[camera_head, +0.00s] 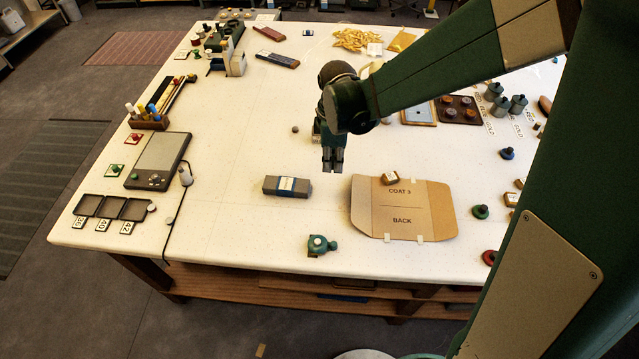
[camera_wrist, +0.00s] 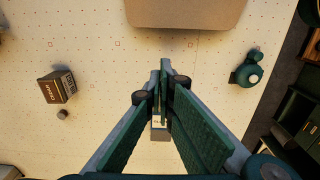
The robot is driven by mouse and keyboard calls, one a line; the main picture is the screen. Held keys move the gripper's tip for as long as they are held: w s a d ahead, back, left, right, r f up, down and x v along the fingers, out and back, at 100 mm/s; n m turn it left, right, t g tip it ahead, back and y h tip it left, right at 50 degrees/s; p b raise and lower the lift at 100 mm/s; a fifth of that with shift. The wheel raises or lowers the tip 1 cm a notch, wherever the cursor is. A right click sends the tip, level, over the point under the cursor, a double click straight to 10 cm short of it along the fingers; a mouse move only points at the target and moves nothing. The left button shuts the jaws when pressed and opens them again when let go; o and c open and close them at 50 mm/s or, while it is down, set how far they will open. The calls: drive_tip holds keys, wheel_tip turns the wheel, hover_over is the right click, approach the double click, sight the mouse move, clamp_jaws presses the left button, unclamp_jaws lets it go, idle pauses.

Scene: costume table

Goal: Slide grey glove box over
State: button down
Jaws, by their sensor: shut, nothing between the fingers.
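The grey glove box (camera_head: 270,185), a long grey block with a blue and white band, lies flat on the white table left of centre. My gripper (camera_head: 333,171) points down to the right of the box, apart from it in the head view. Its fingers are closed together with nothing held. In the wrist view the fingertips (camera_wrist: 165,66) show over the table, and a grey piece with a white label (camera_wrist: 160,134), likely the glove box, shows between the fingers. The fingers hide most of it.
A cardboard pattern marked COAT 3 (camera_head: 403,206) lies right of my gripper. A green knobbed object (camera_head: 321,245) sits near the front edge. A small dark box (camera_wrist: 56,88) stands behind my gripper. The table left of the glove box is clear up to a dark cable.

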sight(260, 186)
drive_tip(key=shift+f, duration=0.1)
drive_tip(key=shift+f, duration=4.65)
drive_tip(key=shift+a+f, duration=0.1)
drive_tip(key=shift+f, duration=0.2)
drive_tip(key=shift+a, duration=1.85)
drive_tip(key=shift+a, duration=0.15)
drive_tip(key=a+b, duration=0.5)
drive_tip(key=a, duration=1.5)
drive_tip(key=shift+a, duration=0.15)
